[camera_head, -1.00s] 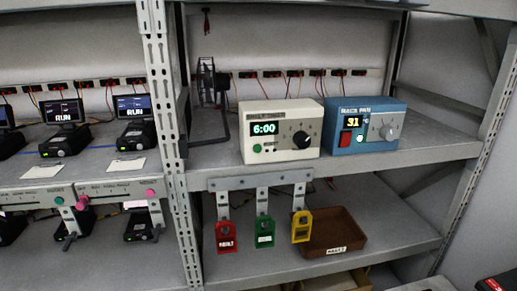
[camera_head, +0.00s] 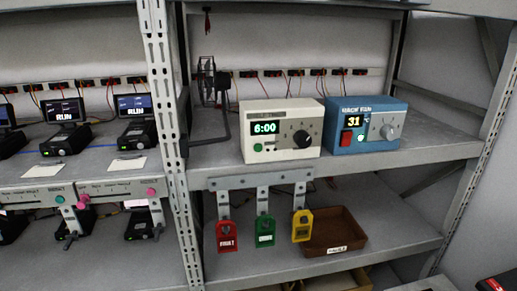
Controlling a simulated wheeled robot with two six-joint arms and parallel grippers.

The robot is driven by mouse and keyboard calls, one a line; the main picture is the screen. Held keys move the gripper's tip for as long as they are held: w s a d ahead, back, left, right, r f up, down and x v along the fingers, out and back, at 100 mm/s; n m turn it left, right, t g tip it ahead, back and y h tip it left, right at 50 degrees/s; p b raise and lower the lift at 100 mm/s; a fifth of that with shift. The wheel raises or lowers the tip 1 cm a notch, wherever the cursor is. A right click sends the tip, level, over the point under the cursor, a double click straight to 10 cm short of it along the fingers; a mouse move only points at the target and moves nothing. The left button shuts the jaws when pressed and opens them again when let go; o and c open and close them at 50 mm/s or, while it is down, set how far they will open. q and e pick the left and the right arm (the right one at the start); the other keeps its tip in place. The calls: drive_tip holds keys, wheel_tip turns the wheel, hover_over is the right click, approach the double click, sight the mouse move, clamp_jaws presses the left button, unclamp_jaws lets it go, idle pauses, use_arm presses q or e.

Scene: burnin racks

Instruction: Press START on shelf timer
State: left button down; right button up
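The shelf timer (camera_head: 282,131) is a cream box on the upper shelf of the right rack. Its display (camera_head: 265,127) reads 6:00 in green. A round green button (camera_head: 257,147) sits below the display at the lower left; its label is too small to read. A dark knob (camera_head: 302,139) is on the right of its face. Neither of my grippers is in view, and nothing covers the timer's front.
A blue rack fan box (camera_head: 366,126) reading 31 stands just right of the timer. A small fan (camera_head: 207,82) on a bent stand is to the left. Red, green and yellow tags hang below the shelf beside a brown tray (camera_head: 334,231). A rack post (camera_head: 168,130) rises at left.

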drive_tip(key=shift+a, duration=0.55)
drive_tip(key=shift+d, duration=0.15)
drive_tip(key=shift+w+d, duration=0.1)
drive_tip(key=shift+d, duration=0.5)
